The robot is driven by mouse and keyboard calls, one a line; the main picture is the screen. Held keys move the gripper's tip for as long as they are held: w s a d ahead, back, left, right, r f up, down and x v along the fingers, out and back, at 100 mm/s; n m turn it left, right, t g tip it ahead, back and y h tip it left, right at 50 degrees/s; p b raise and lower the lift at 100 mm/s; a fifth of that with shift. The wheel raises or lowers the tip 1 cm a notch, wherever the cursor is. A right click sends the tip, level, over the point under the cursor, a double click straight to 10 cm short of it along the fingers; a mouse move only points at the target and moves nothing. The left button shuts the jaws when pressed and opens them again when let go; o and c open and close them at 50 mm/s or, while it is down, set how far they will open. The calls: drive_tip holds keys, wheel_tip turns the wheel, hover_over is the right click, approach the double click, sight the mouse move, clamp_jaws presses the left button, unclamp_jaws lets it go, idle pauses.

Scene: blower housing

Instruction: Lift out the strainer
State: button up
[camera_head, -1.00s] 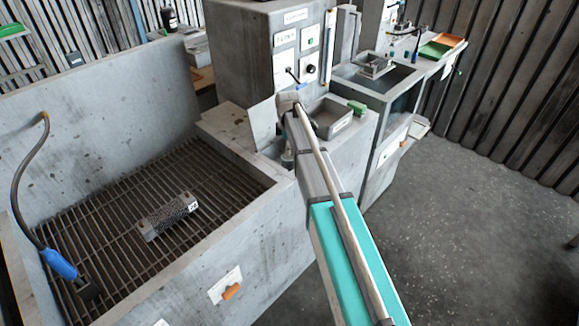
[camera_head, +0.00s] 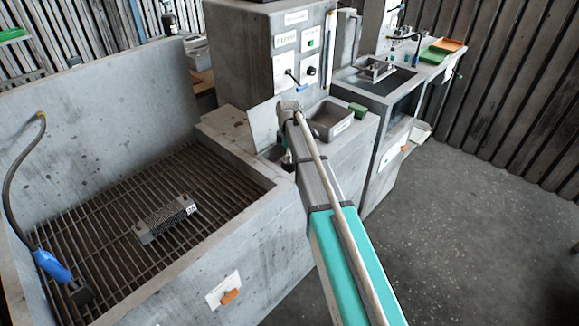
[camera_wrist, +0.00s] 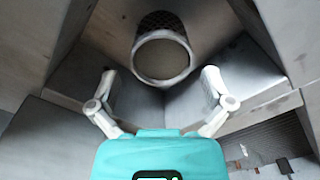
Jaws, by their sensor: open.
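The strainer (camera_wrist: 161,55) shows in the wrist view as a mesh cylinder with a pale round rim, at the top centre in a recess between grey walls. My gripper (camera_wrist: 159,76) is open, one finger on each side of the strainer's near end, and holds nothing. I cannot tell whether the fingers touch it. In the head view my arm reaches to the grey machine, and its end points down at the opening beside the raised flap (camera_head: 264,125). The strainer is hidden there.
A blue-handled hose (camera_head: 52,266) hangs over the basin's left side. A small metal tray (camera_head: 330,121) and a green block (camera_head: 358,110) sit just right of my arm. Floor at right is clear.

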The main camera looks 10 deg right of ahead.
drive_tip(key=shift+d+f+b, duration=0.1)
drive_tip(key=shift+f+b, duration=1.9)
drive_tip(key=shift+f, duration=0.2)
drive_tip(key=c, duration=1)
drive_tip(key=shift+r, duration=0.15)
drive_tip(key=shift+c, duration=0.2)
drive_tip(key=shift+r+p, duration=0.95)
drive_tip(key=shift+p, duration=0.15)
drive_tip(key=s+a+r+p, duration=0.1)
drive_tip(key=s+r+p, duration=0.2)
drive_tip(key=s, duration=0.1)
drive_tip(key=s+a+r+p, duration=0.1)
drive_tip(key=s+r+p, duration=0.3)
drive_tip(key=s, duration=0.1)
drive_tip(key=s+a+r+p, duration=0.1)
drive_tip(key=s+r+p, duration=0.2)
drive_tip(key=s+p, duration=0.1)
drive_tip(key=shift+s+a+r, duration=0.2)
drive_tip(key=shift+s+r, duration=0.1)
drive_tip(key=shift+r, duration=0.1)
